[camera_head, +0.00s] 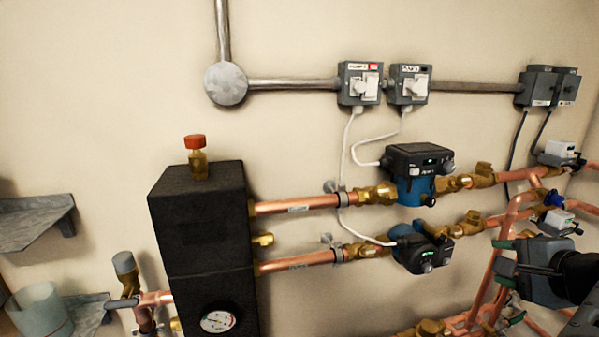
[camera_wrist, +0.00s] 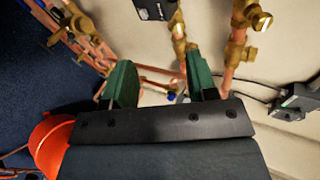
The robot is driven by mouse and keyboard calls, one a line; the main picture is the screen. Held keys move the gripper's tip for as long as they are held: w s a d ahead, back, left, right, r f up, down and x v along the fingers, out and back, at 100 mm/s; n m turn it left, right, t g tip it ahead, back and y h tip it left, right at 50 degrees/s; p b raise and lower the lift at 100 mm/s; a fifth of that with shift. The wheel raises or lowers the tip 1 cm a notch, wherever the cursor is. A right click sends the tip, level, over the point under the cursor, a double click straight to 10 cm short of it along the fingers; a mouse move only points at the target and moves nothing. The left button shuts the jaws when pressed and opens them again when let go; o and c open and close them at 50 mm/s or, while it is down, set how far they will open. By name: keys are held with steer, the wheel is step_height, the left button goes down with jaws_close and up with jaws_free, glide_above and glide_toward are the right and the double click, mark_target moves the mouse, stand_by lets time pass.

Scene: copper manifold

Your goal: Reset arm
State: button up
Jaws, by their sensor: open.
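My gripper (camera_head: 502,263) is at the right edge of the head view, with its dark wrist behind it. Its two green fingers stand apart, in front of the copper pipes (camera_head: 490,262). In the wrist view my gripper (camera_wrist: 162,80) is open, and only pipes and wall show between the fingers. Nothing is held. I cannot tell how far the fingers are from the pipes, or whether they touch.
Two pumps, the upper (camera_head: 412,175) and the lower (camera_head: 422,248), sit on horizontal copper pipes. A black insulated block (camera_head: 205,225) stands left of them. Switches (camera_head: 360,84) are on the wall. An orange-red object (camera_wrist: 50,145) is at lower left in the wrist view.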

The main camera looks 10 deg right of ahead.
steer(key=a+f+n+g+p, duration=0.6)
steer(key=a+f+n+g, duration=0.3)
steer(key=a, duration=0.3)
steer(key=a+r+n+p, duration=0.2)
steer(key=a+n+p, duration=0.2)
steer(key=a+n, duration=0.5)
steer(key=a, duration=0.4)
steer(key=shift+s+n, duration=0.3)
steer(key=shift+s, duration=0.1)
steer(key=shift+c, duration=0.2)
